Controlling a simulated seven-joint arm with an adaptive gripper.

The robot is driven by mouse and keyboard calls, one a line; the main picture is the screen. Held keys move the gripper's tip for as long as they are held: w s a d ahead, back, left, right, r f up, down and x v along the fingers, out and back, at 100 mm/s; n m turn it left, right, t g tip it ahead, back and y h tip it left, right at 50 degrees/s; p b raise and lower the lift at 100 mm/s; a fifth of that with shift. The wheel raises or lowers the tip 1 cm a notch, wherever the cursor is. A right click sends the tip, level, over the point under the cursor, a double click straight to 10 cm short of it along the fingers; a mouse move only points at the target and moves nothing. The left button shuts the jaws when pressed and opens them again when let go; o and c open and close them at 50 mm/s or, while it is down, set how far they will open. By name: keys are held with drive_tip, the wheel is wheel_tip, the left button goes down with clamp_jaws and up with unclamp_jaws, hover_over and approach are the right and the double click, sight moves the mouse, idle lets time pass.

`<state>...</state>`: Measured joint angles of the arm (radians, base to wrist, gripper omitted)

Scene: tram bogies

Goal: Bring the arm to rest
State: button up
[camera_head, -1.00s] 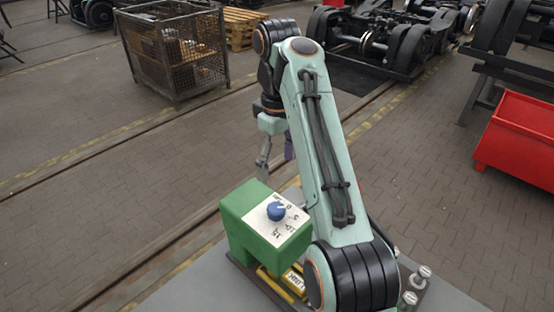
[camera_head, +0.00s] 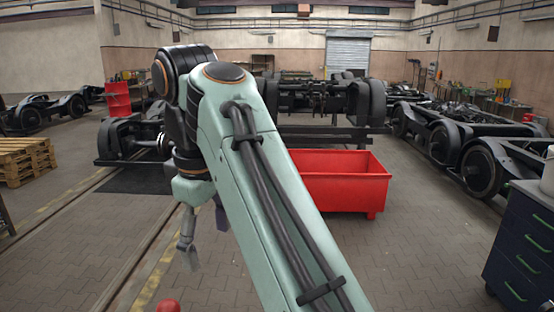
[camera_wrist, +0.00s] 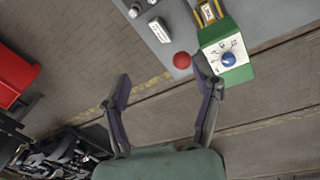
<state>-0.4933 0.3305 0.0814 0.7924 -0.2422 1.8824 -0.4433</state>
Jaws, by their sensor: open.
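My arm rises from the bottom of the head view and bends over at an elbow, with its wrist hanging down at the left. My gripper (camera_head: 203,240) hangs from it, partly seen and with no object in it. In the wrist view my gripper (camera_wrist: 162,92) shows two fingers spread wide apart, open and empty. The right fingertip overlaps the view of a green box with a blue knob (camera_wrist: 229,60) and lies beside a red ball-shaped knob (camera_wrist: 182,60). Whether the finger touches either cannot be told.
A red bin (camera_head: 343,185) stands on the paved floor behind the arm. Bogies with wheels (camera_head: 455,145) stand at the right and back. A dark drawer cabinet (camera_head: 522,245) is at the right edge, wooden pallets (camera_head: 25,160) at the left. The floor left of the gripper is clear.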

drive_tip(key=s+d+f+m, duration=0.3)
drive_tip(key=s+d, duration=0.2)
drive_tip(key=d, duration=0.3)
drive_tip(key=s+d+f+m, duration=0.3)
drive_tip(key=s+d+m, duration=0.1)
drive_tip(key=d, duration=0.4)
drive_tip(key=s+d+f+m+g, duration=0.1)
drive_tip(key=s+f+m, duration=0.2)
drive_tip(key=s+f, duration=0.2)
drive_tip(key=s+d+f+m+g, duration=0.1)
drive_tip(key=s+f+m, duration=0.2)
drive_tip(key=f, duration=0.9)
drive_tip(key=s, duration=0.2)
drive_tip(key=shift+s+d+f, duration=0.15)
drive_tip(key=shift+s+f, duration=0.05)
drive_tip(key=shift+s, duration=0.1)
